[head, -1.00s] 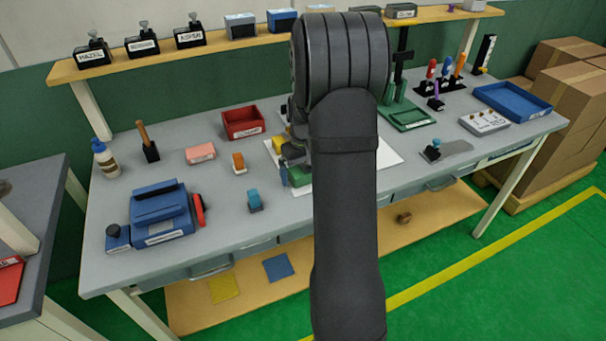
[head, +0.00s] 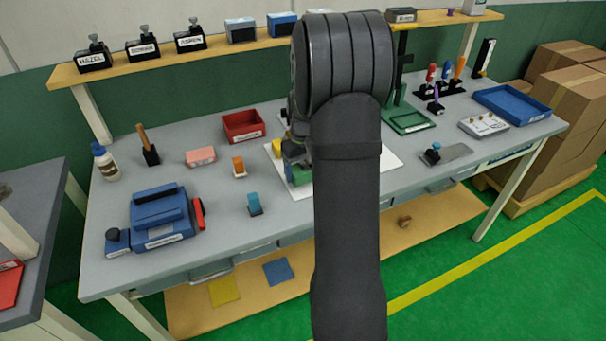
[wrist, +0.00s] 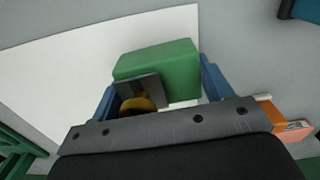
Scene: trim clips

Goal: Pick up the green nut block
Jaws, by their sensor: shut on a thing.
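The green nut block (wrist: 158,62) lies between the two blue fingers of my gripper (wrist: 158,90) in the wrist view. The fingers are shut on its sides. A grey plate and a round brass-coloured piece (wrist: 138,104) show at the block's near side, partly hidden by my gripper body. In the head view the green block (head: 300,174) shows just left of my arm, at the white sheet, with my gripper (head: 296,160) over it. My arm hides much of the gripper there. I cannot tell whether the block is clear of the sheet.
A yellow block (head: 278,148) stands close behind the gripper.

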